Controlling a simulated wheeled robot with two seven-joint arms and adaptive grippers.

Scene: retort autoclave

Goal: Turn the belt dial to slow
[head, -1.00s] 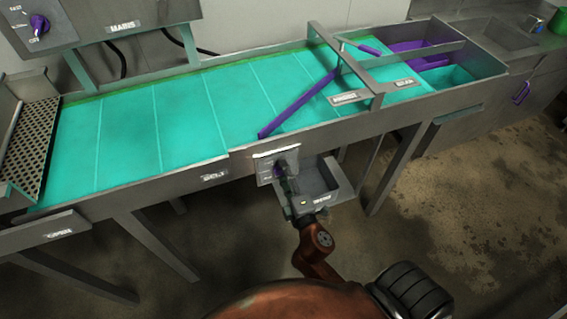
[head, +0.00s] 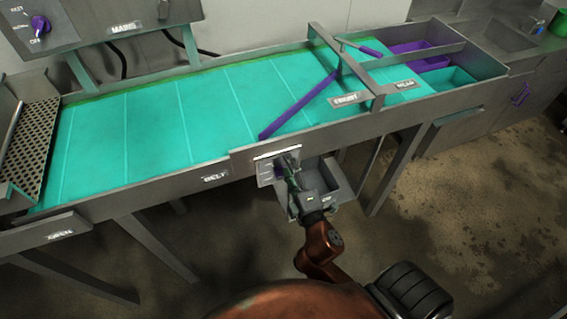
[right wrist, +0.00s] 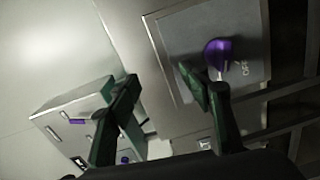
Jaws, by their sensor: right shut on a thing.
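The belt dial is a purple knob (right wrist: 218,53) on a grey plate in the right wrist view, with the word OFF beside it. In the head view its small pale panel (head: 264,173) sits on the conveyor's front, right of the BELT label (head: 215,177). My left gripper is not in view.
The teal belt (head: 150,130) runs behind the panel, with a purple diverter bar (head: 300,103) across it. A grey open box (head: 335,178) hangs just right of my gripper. A MAINS panel with another purple knob (head: 40,25) is at upper left.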

